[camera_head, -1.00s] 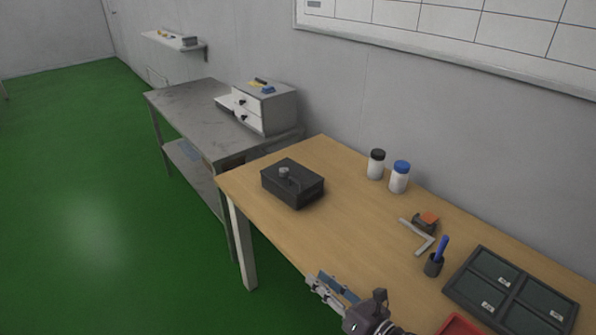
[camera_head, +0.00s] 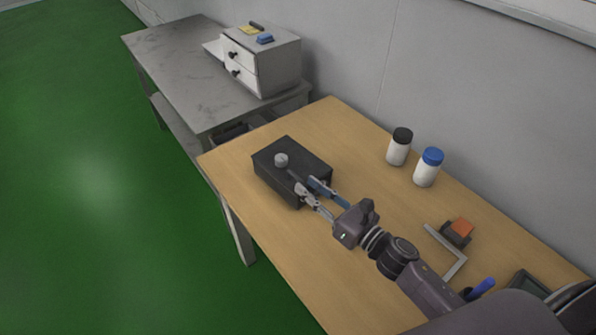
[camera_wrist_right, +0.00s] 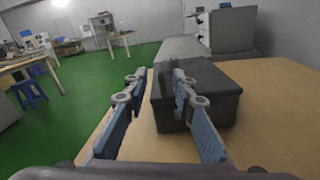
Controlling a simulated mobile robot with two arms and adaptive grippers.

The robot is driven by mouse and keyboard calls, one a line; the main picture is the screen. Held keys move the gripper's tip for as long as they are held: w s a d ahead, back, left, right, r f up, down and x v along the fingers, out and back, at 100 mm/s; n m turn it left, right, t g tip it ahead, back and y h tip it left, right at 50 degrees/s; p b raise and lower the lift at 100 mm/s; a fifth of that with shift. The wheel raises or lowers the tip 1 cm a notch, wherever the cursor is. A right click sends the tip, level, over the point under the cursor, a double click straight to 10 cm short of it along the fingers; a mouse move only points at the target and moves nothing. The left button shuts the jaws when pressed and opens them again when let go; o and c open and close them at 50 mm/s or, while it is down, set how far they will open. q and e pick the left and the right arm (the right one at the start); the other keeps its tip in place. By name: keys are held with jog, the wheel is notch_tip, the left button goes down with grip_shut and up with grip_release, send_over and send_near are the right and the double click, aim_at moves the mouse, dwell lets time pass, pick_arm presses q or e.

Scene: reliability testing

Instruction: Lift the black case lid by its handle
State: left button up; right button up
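The black case (camera_head: 289,158) sits on the wooden table near its left end, and its lid looks closed. In the right wrist view the case (camera_wrist_right: 200,88) lies ahead, mostly behind and right of the right finger. The space between the fingers (camera_wrist_right: 155,88) looks empty. The lid handle is not clearly visible in the right wrist view. My left gripper is not in view.
Two white bottles, one black-capped (camera_head: 399,147) and one blue-capped (camera_head: 428,167), stand by the wall. An orange-topped block (camera_head: 458,231) and a metal square (camera_head: 449,256) lie to the right. A grey table (camera_head: 180,62) with a drawer unit (camera_head: 262,62) stands beyond. The wooden table (camera_head: 285,243) has free room in front.

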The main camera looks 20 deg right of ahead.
aim_at(297, 177)
jog(key=x, duration=0.3)
jog(key=shift+r, duration=0.1)
jog(key=shift+p+x, duration=0.4)
jog(key=shift+x, duration=0.65)
jog(key=shift+w, duration=0.1)
jog(key=shift+c, duration=0.8)
grip_shut()
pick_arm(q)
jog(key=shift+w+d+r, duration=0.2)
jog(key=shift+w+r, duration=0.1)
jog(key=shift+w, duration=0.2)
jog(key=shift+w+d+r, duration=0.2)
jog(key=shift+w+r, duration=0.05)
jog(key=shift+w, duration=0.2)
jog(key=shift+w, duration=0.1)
